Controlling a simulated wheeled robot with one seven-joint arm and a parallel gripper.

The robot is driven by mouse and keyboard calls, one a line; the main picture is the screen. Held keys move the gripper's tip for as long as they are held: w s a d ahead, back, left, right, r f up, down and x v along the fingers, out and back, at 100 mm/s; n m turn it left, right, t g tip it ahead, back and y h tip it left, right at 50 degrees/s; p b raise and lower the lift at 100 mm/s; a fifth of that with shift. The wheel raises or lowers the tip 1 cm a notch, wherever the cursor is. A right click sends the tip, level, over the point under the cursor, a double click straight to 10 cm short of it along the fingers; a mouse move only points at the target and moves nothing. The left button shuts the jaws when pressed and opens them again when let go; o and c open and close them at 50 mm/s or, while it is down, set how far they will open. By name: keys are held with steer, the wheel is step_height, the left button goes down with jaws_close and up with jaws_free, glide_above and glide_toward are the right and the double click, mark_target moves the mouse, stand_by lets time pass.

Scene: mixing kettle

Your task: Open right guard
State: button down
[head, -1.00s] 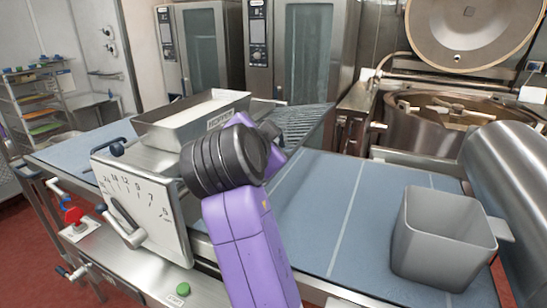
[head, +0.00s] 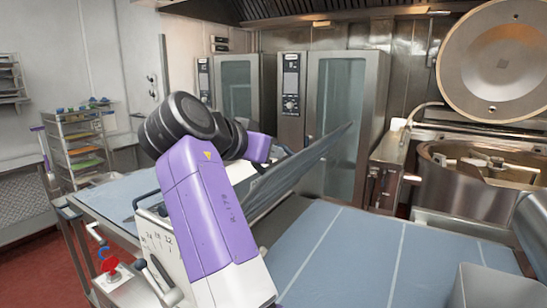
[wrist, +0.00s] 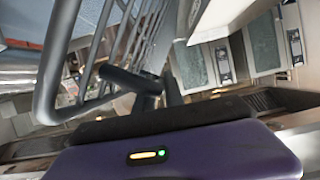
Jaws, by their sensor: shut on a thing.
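The right guard (head: 305,172), a grey metal grille, stands tilted up steeply over the dough sheeter, its free edge raised to the right. In the wrist view its bars and rounded tube frame (wrist: 50,88) fill the upper left, close to me. My gripper (wrist: 148,88) is shut on the right guard, with dark fingers at the tube; the exact contact is blurred. In the head view the purple hand (head: 258,147) is beside the guard's left part, and my arm hides the fingers and the hopper area.
The blue belt (head: 375,255) lies clear below and right of the guard. A grey bin (head: 490,288) stands at the lower right. The sheeter's dial panel (head: 160,240) is partly behind my arm. Ovens (head: 335,120) and a kettle (head: 470,190) stand behind.

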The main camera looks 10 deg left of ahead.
steer(key=shift+a+f, duration=0.15)
steer(key=shift+a, duration=0.35)
steer(key=shift+f, duration=0.1)
steer(key=c, duration=1.4)
jaws_free()
steer(key=shift+w+a, duration=0.1)
steer(key=shift+c, duration=0.2)
steer(key=b+v, duration=0.3)
steer(key=v, duration=0.4)
steer(key=shift+s+r, duration=0.25)
steer(key=shift+s, duration=0.1)
steer(key=shift+a, duration=0.1)
